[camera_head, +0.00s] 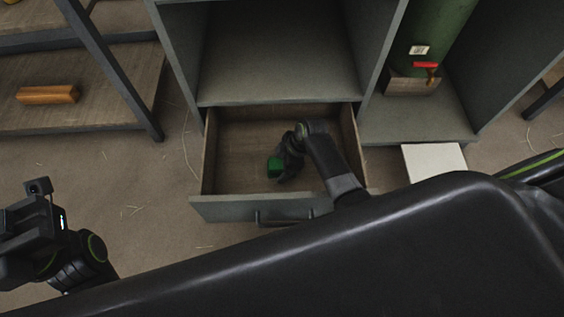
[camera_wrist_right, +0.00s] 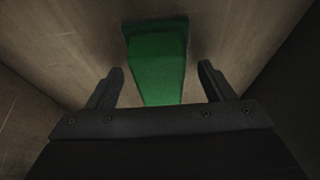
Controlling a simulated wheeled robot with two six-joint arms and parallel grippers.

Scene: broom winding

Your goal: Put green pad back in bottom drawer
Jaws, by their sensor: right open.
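The green pad (camera_head: 274,166) lies in the open bottom drawer (camera_head: 236,140), left of my right gripper (camera_head: 284,168). In the right wrist view the green pad (camera_wrist_right: 158,62) is ahead of and partly between the two fingers of my right gripper (camera_wrist_right: 160,85). The fingers are apart, with a gap on each side of the pad. My right arm reaches down into the drawer over its front. My left gripper (camera_head: 38,222) is at the far left, outside the drawer; its fingers are not clear to see.
The drawer front with its dark handle (camera_head: 285,216) stands pulled out below a grey cabinet (camera_head: 280,98). A shelf with a wooden block (camera_head: 47,94) is at left. A green cylinder (camera_head: 436,40) stands in the right bay. A white panel (camera_head: 434,161) lies right of the drawer.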

